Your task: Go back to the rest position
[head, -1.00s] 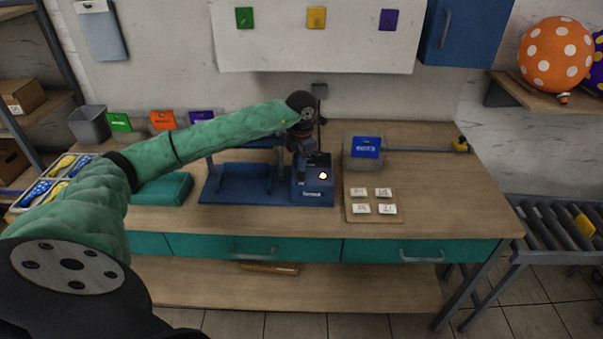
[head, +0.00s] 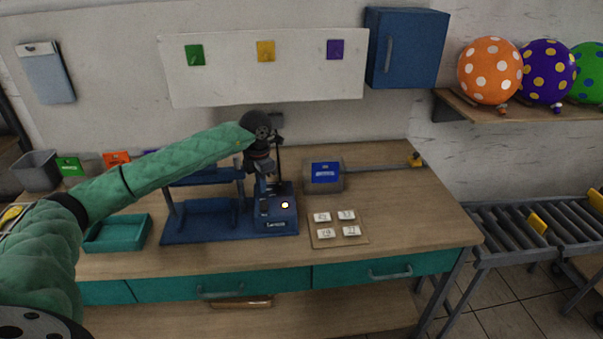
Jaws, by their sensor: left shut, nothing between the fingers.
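My left arm, in a green sleeve, reaches in from the left over the workbench (head: 400,215). My left gripper (head: 265,190) is shut and empty, close above the control box of the blue press (head: 200,222). Whether it touches the box I cannot tell. A small light (head: 285,205) glows on the box, just right of the gripper. My right gripper is not in view.
A teal tray (head: 118,234) stands left of the press. A board with several white tags (head: 338,228) and a grey holder with a blue card (head: 325,172) lie to the right. A roller conveyor (head: 530,230) stands at the right. Balloons (head: 490,70) sit on a shelf.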

